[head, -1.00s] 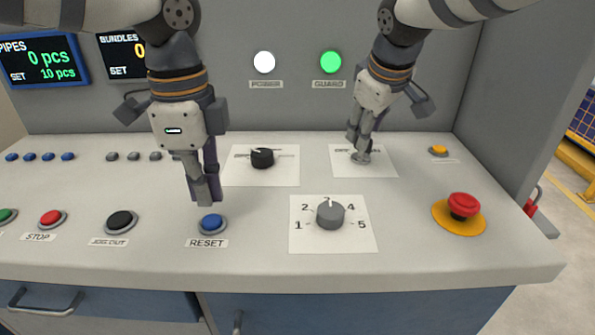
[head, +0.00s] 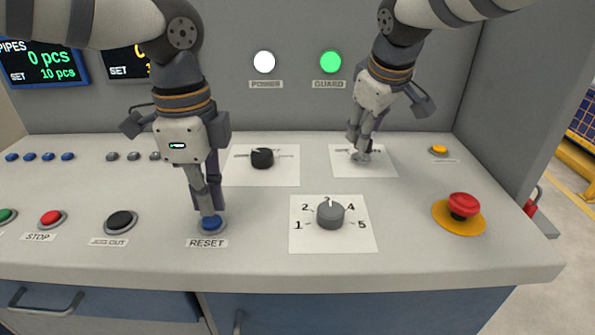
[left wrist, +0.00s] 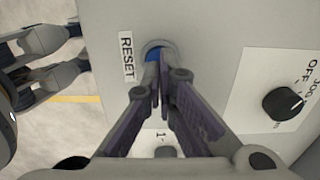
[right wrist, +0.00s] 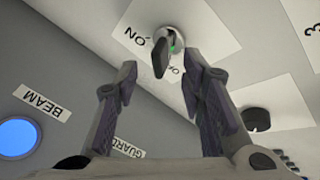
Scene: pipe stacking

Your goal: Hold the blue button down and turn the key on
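The blue button (head: 216,225), labelled RESET, is at the front of the panel. My left gripper (head: 210,213) is shut, pointing down, with its fingertips at the button's top; they look to be touching it. In the left wrist view the closed fingertips cover part of the blue button (left wrist: 152,55). The key (right wrist: 160,58) stands in its switch on a white plate, beside the word ON. My right gripper (right wrist: 158,80) is open, with one finger on either side of the key and the key slightly beyond the tips. In the head view this gripper (head: 359,153) partly hides the switch.
A black knob (head: 262,158) stands between the arms, and a grey numbered dial (head: 330,215) is in front. A red emergency button (head: 463,205) is at the right. Black (head: 121,221) and red (head: 51,218) buttons are at the left. The white POWER and green GUARD lamps are lit.

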